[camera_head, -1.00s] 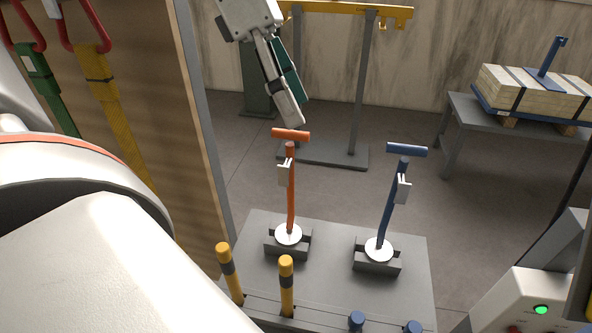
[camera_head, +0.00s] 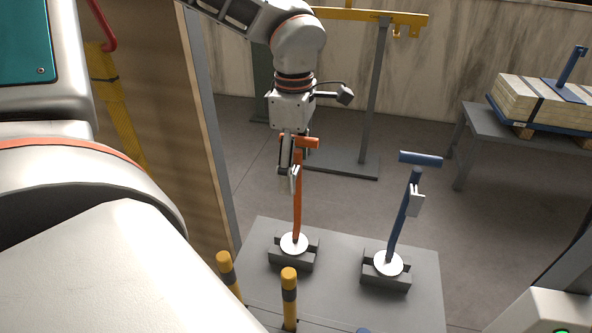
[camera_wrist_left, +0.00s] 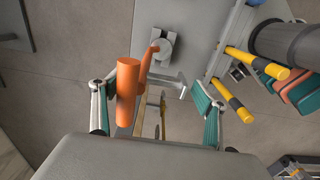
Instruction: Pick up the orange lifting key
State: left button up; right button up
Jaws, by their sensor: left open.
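The orange lifting key (camera_head: 298,210) stands upright in a dark grey block on a grey table, with a short crossbar on top, a pale tag on its shaft and a white disc at its foot. My left gripper (camera_head: 292,163) points down at its top and hides part of the upper shaft. In the left wrist view, the key's crossbar (camera_wrist_left: 128,90) lies between the two open fingers (camera_wrist_left: 153,98), closer to the left finger. I cannot tell whether that finger touches it. My right gripper is not in view.
A similar blue key (camera_head: 402,215) stands in its own block to the right. Yellow-and-black posts (camera_head: 289,297) rise at the table's (camera_head: 340,250) front. A wooden panel (camera_head: 160,150) is at left.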

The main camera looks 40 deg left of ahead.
pick_arm(q)
jog(key=shift+f, duration=0.6)
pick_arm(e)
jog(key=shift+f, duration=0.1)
pick_arm(q)
jog(key=shift+r, duration=0.1)
grip_shut()
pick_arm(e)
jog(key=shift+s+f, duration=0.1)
